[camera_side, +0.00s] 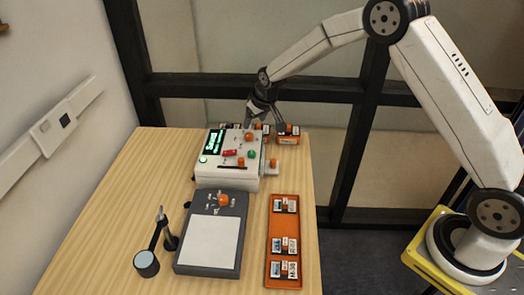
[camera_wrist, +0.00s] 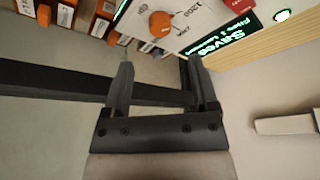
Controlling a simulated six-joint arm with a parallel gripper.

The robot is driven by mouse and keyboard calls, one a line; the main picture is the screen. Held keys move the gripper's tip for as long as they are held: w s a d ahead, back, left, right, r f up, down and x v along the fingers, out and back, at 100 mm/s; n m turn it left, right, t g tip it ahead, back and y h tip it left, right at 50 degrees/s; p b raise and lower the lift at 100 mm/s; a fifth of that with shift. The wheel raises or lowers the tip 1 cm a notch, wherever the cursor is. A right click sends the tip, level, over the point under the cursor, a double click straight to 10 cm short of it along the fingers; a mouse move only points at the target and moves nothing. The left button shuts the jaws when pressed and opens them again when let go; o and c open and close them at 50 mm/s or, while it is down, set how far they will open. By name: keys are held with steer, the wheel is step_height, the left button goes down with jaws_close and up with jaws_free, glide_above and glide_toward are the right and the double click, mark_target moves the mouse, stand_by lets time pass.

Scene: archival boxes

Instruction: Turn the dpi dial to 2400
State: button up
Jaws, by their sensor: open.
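The white control box (camera_side: 228,180) stands on the table in the side view. An orange dial (camera_side: 249,137) sits near the far edge of its top. The wrist view shows an orange dial (camera_wrist: 162,23) close up, with a "1200" label beside it; its other labels and exact setting are too small to read. My gripper (camera_side: 266,126) is open and empty, above the far end of the box. In the wrist view my gripper's fingers (camera_wrist: 160,75) are apart, with the dial beyond their tips, roughly between them and untouched. The box's display (camera_wrist: 222,40) reads "Saved" in green.
Box-like items with orange parts (camera_wrist: 85,15) stand near the box, by the far table edge. Bare table shows at left.

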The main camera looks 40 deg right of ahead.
mark_target(249, 135)
steer(key=shift+x, duration=3.7)
jaws_close()
